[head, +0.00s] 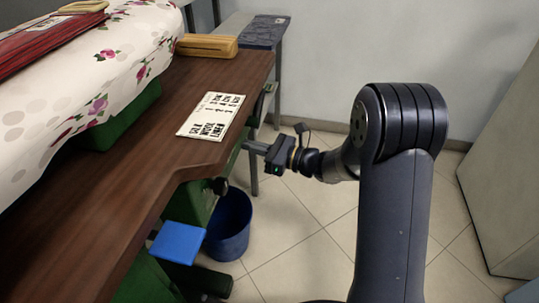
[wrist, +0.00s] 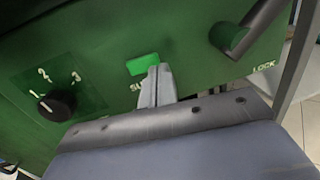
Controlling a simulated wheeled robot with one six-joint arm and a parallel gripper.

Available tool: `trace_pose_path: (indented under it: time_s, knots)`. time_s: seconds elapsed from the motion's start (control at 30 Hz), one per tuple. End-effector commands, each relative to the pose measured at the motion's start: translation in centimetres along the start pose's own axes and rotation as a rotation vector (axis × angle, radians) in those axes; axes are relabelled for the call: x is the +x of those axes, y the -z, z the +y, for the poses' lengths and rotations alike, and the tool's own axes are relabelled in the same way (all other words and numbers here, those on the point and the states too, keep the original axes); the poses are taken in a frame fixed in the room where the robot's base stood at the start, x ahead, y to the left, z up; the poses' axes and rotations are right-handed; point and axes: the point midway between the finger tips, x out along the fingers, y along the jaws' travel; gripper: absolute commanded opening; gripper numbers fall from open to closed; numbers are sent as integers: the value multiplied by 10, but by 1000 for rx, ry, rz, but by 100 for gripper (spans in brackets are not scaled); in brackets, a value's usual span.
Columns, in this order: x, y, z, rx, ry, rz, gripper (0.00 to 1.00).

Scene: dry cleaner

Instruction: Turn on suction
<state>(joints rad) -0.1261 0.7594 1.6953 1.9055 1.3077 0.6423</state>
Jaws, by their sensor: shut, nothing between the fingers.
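A bright green rectangular button (wrist: 143,64) is set in a dark green panel (wrist: 110,55). A white label below it starts with "SU"; my fingers hide the rest. My gripper (wrist: 158,70) is shut and empty, with its fingertips at the lower right edge of the button. I cannot tell whether they touch it. In the head view my gripper (head: 250,146) reaches left to the green machine body under the brown table edge (head: 190,160); the button is hidden there.
A black dial (wrist: 57,104) marked 1, 2, 3 is left of the button. A dark lever (wrist: 232,38) sits at upper right near "LOCK". A blue bucket (head: 230,228) and blue pedal (head: 178,242) are below. Tiled floor is clear around my arm.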

Motion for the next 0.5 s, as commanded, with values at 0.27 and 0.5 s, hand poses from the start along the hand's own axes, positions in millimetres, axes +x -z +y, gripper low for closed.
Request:
trace_pose_path:
  time_s: [0.27,0.5]
  knots:
    - [14,0,0,0,0,0,0]
    - [13,0,0,0,0,0,0]
